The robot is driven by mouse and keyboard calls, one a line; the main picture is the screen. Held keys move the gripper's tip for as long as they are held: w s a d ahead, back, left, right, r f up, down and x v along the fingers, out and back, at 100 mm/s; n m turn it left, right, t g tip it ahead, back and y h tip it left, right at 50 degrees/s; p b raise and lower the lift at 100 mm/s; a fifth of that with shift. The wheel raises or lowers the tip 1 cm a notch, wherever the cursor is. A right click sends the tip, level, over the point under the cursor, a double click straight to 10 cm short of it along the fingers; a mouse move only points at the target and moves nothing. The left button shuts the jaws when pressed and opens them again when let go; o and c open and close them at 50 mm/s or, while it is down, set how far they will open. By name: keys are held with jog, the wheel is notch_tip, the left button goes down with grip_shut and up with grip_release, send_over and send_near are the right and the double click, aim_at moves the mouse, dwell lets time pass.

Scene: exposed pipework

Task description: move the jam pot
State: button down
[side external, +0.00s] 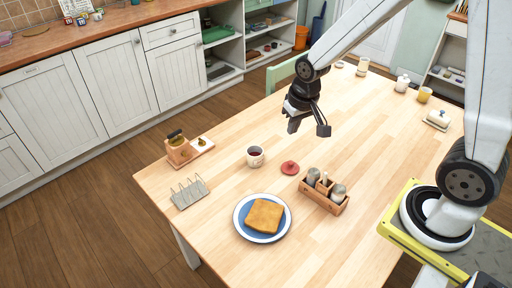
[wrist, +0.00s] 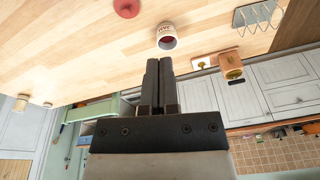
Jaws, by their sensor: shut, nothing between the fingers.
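The jam pot (side external: 255,157) is a small white pot, open at the top, with dark red jam inside. It stands upright on the wooden table (side external: 340,190). In the wrist view the jam pot (wrist: 166,40) shows lettering on its side and lies just beyond my fingertips in the picture. A red lid (side external: 290,168) lies on the table to its right, and the lid also shows at the top of the wrist view (wrist: 126,8). My gripper (side external: 293,126) is shut and empty, above the table and apart from the pot. Its closed fingers show in the wrist view (wrist: 158,62).
A blue-rimmed plate with toast (side external: 264,216), a wooden caddy with shakers (side external: 324,192), a toast rack (side external: 190,193) and a wooden holder (side external: 184,151) surround the pot. A butter dish (side external: 438,119) and cups stand farther right.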

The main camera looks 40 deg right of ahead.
jog(key=w+d+f+m+g, duration=0.1)
jog(key=w+d+f+m, duration=0.15)
jog(key=w, duration=0.35)
jog(key=w+d+f+m, duration=0.2)
jog(key=w+m, duration=0.1)
jog(key=w, duration=0.3)
jog(key=m+g, duration=0.1)
jog(key=m, duration=0.4)
send_near(259, 147)
jog(key=w+d, duration=0.2)
jog(key=d, duration=0.3)
jog(key=shift+w+d+f, duration=0.1)
jog(key=shift+w+f, duration=0.1)
jog(key=shift+f, duration=0.2)
jog(key=shift+w+d+f, duration=0.1)
jog(key=shift+w+f, duration=0.05)
jog(key=shift+f, duration=0.25)
jog(key=shift+f, duration=0.15)
notch_tip(259, 147, down, 10)
jog(key=shift+r, duration=0.1)
jog(key=shift+s+a+r, duration=0.1)
jog(key=shift+s+a, duration=0.15)
jog(key=shift+a, duration=0.35)
jog(key=shift+s+a+f, duration=0.1)
jog(key=shift+s+a, duration=0.15)
jog(key=shift+a, duration=0.4)
jog(key=shift+s+a+r, duration=0.1)
jog(key=shift+s+a, duration=0.15)
jog(key=shift+a, duration=0.35)
jog(key=shift+a, duration=0.1)
